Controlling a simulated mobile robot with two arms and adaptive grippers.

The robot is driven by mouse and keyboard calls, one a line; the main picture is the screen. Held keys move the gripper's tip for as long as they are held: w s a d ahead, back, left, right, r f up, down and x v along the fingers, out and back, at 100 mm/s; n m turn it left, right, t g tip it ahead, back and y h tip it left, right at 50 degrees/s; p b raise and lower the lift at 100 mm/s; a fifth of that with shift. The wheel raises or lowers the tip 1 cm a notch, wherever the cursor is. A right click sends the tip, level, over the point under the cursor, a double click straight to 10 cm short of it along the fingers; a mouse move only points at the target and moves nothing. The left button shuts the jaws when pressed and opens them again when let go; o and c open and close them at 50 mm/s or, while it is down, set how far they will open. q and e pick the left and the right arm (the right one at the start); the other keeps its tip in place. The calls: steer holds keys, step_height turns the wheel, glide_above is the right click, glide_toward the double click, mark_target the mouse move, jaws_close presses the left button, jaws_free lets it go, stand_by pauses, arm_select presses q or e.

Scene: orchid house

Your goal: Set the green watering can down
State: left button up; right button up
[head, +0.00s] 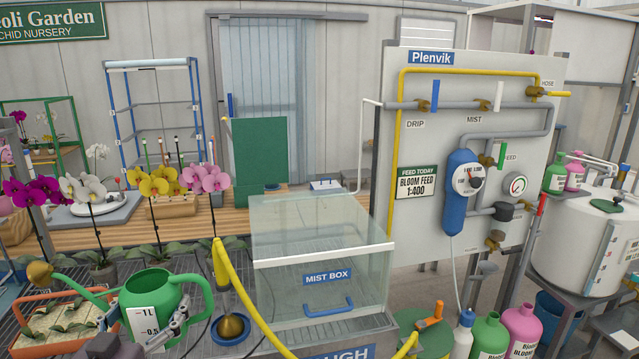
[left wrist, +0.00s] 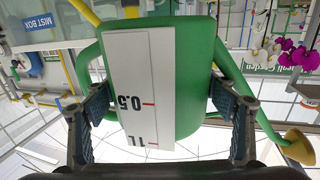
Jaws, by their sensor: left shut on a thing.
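The green watering can (head: 152,290) is at the lower left of the head view, with its spout to the left ending in a brass rose (head: 40,273) and its handle to the right. A white scale plate marked 1L and 0.5 is on its side. My left gripper (head: 150,335) is shut on the can's body. In the left wrist view the can (left wrist: 190,85) fills the middle, with my left gripper's fingers (left wrist: 158,105) on either side of it. Whether the can's base touches anything is hidden. My right gripper does not show.
A terracotta-coloured tray (head: 22,349) with small plants is left of the can. Potted orchids (head: 100,195) stand behind it. The clear mist box (head: 320,255) is to the right, with a yellow hose (head: 238,290) between. A brass piece (head: 231,326) is close by the can's handle.

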arm_select(q)
steer(key=s+d+f, duration=0.3)
steer(key=s+d, duration=0.3)
steer(key=s, duration=0.1)
steer(key=s+d+f, duration=0.3)
steer(key=s+d, duration=0.3)
steer(key=s+f, duration=0.2)
steer(key=s, duration=0.6)
steer(key=shift+f, duration=0.35)
